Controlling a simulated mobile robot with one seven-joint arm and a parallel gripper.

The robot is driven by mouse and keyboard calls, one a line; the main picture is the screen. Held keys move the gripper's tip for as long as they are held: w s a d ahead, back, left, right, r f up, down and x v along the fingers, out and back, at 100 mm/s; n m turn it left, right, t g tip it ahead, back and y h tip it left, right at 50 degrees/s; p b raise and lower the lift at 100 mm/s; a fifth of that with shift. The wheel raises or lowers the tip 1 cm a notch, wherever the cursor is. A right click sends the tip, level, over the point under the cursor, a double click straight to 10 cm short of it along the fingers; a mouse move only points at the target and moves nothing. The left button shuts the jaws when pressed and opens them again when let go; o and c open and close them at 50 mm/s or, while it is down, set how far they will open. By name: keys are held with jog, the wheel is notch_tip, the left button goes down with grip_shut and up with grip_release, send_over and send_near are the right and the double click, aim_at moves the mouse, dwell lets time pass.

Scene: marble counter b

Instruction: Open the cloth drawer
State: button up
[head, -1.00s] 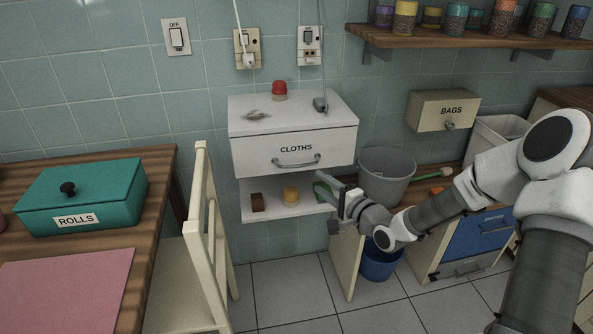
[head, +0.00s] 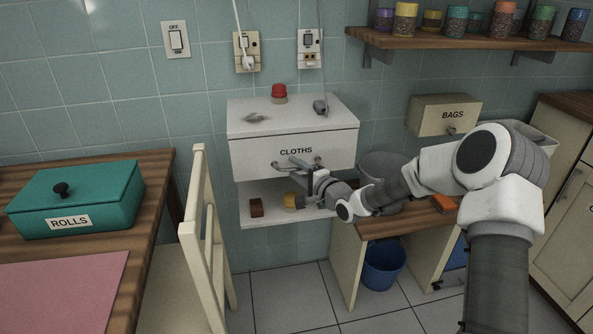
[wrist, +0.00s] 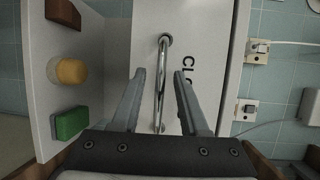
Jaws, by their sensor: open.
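The cloth drawer (head: 252,158) is a white front labelled CLOTHS in a wall cabinet, and it looks shut. In the wrist view the drawer front (wrist: 205,35) fills the upper middle. Its metal bar handle (wrist: 161,60) runs up the picture between my two fingers. My gripper (wrist: 160,73) is open, with one finger on each side of the handle and a gap to it on both sides. In the head view my gripper (head: 309,182) is at the handle (head: 286,163) and hides part of it. How deep the bar sits between the fingers is unclear.
Below the drawer, an open shelf (head: 262,219) holds a brown block (head: 256,207), a yellow item (head: 290,201) and a green sponge (wrist: 70,123). A red knob-like item (head: 279,93) stands on the cabinet top. A chair (head: 197,230) stands at front left.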

grip_shut()
dwell(1.3)
